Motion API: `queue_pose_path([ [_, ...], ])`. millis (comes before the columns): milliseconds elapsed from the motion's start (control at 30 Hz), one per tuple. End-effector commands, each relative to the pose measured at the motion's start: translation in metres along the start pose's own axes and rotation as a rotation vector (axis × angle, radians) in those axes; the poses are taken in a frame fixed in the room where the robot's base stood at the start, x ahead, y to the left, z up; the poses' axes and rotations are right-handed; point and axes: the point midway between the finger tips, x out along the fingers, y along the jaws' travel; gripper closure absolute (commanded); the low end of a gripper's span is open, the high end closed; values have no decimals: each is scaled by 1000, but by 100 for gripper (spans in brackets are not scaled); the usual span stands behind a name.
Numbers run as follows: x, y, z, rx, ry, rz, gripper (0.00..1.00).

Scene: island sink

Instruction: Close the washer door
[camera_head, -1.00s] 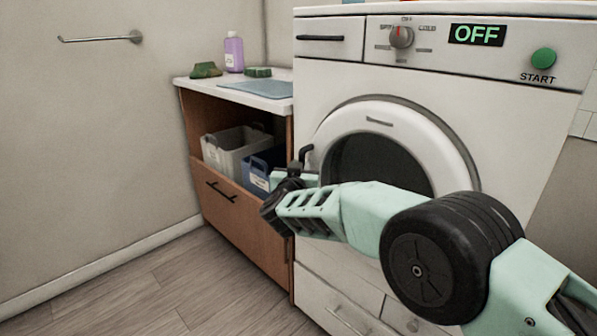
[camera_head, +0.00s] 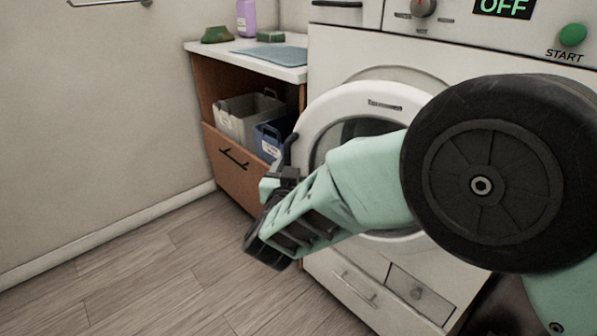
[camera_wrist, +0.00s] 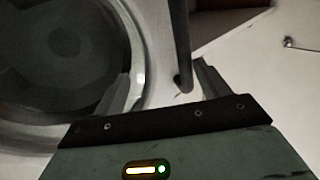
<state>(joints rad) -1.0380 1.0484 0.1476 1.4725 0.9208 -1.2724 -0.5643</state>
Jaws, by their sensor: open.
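The washer door (camera_head: 340,103) is a white ring with dark glass. It stands ajar, its left edge out from the washer front (camera_head: 440,65). A dark curved handle (camera_head: 289,150) sits on that left edge. My gripper (camera_head: 282,180) is at the handle, low at the door's left side. In the wrist view, the two fingers of my gripper (camera_wrist: 165,85) are apart, with the dark handle bar (camera_wrist: 181,45) between them. The door ring and glass (camera_wrist: 60,60) fill the left of that view. My arm hides the door's lower right in the head view.
A wooden cabinet (camera_head: 238,165) with a white top stands left of the washer. It holds a grey bin (camera_head: 245,115) and a blue bin (camera_head: 270,140). Washer drawers (camera_head: 355,285) are below the door. The wood floor (camera_head: 150,270) at the left is clear.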

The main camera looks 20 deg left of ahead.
Motion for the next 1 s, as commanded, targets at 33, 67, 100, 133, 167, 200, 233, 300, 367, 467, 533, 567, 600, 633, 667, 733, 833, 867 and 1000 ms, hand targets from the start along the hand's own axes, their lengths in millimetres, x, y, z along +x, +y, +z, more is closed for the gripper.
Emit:
queue_pose_path([
  [33,-2,11,5,-10,-6,23,43],
  [67,-5,11,6,-11,-6,24,42],
  [100,-8,11,6,-12,-6,24,41],
  [133,-10,11,6,-12,-6,24,40],
  [167,-11,11,6,-13,-6,24,40],
  [200,-13,11,7,-13,-7,24,39],
  [233,-13,11,7,-13,-7,24,39],
  [300,-14,11,8,-14,-7,24,38],
  [367,-14,11,8,-14,-8,24,38],
  [467,-14,11,9,-15,-9,23,38],
  [533,-15,8,6,-12,-2,15,42],
  [567,-16,7,6,-12,-2,15,44],
  [600,-17,7,5,-12,-2,14,46],
  [633,-18,6,5,-12,-1,14,48],
  [667,-20,5,5,-12,-1,15,48],
  [733,-24,3,5,-12,0,14,51],
  [833,-30,0,5,-12,0,14,55],
  [867,-32,-1,4,-12,0,13,57],
  [1000,-40,-5,4,-12,1,14,62],
])
